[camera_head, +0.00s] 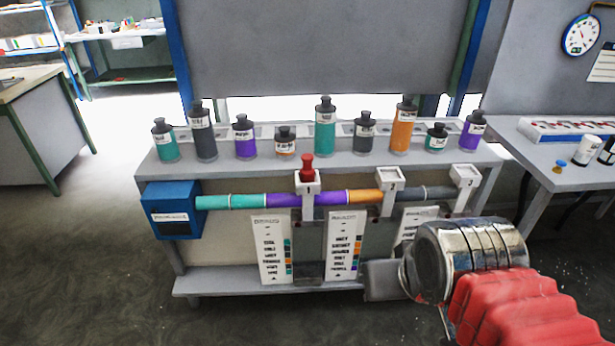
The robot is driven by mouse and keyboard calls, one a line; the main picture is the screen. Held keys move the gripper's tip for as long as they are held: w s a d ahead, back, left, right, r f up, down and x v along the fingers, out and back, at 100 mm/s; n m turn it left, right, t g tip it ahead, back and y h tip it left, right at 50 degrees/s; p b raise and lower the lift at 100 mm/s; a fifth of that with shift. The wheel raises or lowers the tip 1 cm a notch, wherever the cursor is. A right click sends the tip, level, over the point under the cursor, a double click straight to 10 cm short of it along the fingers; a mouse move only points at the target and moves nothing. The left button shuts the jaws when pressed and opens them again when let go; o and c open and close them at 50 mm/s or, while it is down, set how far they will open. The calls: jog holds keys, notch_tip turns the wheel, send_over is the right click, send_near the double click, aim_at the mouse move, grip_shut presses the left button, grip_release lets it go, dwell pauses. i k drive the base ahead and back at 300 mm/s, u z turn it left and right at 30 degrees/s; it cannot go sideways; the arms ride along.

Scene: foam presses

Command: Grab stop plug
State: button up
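A red plug (307,168), which looks like the stop plug, stands upright in the top of the white bracket marked 1 (306,201) on the front of the bench. The bracket sits over a horizontal pipe with teal, purple, orange and grey sections (325,197). My gripper (385,280) is at the lower right, below and to the right of the red plug and well apart from it. Only a grey block shows at its end, beyond my chrome wrist and red sleeve. Its fingers are not clear, so I cannot tell if it is open.
Several dark-capped bottles (325,130) stand in a row on the bench top behind the plug. A blue box (173,211) is at the pipe's left end. Two more white brackets (390,180) stand along the pipe. Label boards (271,248) hang below. A side table (560,165) is at right.

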aim_at(306, 172)
jog(key=k, duration=1.25)
jog(key=u, duration=0.35)
jog(key=i, duration=0.8)
jog(key=u, duration=0.5)
jog(key=i, duration=1.75)
jog(key=z, duration=0.3)
